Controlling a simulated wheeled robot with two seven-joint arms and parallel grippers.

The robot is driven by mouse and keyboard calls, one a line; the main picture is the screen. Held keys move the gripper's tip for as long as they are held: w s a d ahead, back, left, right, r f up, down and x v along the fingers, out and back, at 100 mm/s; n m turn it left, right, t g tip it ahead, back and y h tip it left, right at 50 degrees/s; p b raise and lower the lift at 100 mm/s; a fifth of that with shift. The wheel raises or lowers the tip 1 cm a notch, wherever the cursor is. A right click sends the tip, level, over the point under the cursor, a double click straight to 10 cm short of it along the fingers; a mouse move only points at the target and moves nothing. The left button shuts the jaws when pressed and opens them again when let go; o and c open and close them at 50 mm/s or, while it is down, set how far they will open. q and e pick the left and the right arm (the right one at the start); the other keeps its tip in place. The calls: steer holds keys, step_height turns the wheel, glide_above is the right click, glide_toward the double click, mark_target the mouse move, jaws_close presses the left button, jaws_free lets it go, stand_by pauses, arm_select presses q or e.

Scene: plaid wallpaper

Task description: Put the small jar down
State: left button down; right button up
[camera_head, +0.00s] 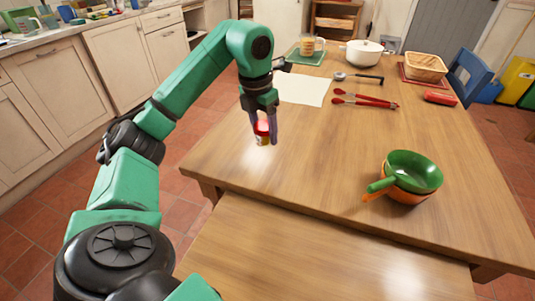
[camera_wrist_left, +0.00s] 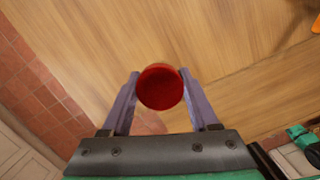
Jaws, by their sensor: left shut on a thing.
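The small jar (camera_head: 262,129) has a red lid and is held upright between the fingers of my left gripper (camera_head: 262,135), near the left edge of the wooden table (camera_head: 310,160). My left gripper is shut on it. In the left wrist view the round red lid of the small jar (camera_wrist_left: 160,87) sits between the two purple-grey fingers of my left gripper (camera_wrist_left: 160,95). I cannot tell whether the jar's bottom touches the table. My right gripper does not show.
A green pan (camera_head: 413,171) sits on an orange one (camera_head: 405,194) at the right. A white sheet (camera_head: 302,90), red tongs (camera_head: 365,100), a ladle (camera_head: 358,76), a white pot (camera_head: 364,52) and a basket (camera_head: 426,66) lie farther back. The table's middle is clear.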

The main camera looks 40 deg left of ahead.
mark_target(264, 140)
arm_select(q)
step_height(264, 140, down, 3)
steer(key=shift+s, duration=0.15)
steer(key=shift+f+b, duration=0.55)
steer(key=shift+f, duration=1.85)
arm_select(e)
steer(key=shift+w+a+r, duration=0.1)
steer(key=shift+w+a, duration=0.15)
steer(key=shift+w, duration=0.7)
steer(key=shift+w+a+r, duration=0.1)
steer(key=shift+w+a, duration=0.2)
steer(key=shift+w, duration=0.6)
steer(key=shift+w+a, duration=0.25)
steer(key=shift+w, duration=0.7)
arm_select(q)
steer(key=shift+f, duration=0.2)
steer(key=shift+c, duration=0.7)
jaws_free()
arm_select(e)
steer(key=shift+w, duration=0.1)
arm_select(q)
steer(key=shift+r, duration=0.15)
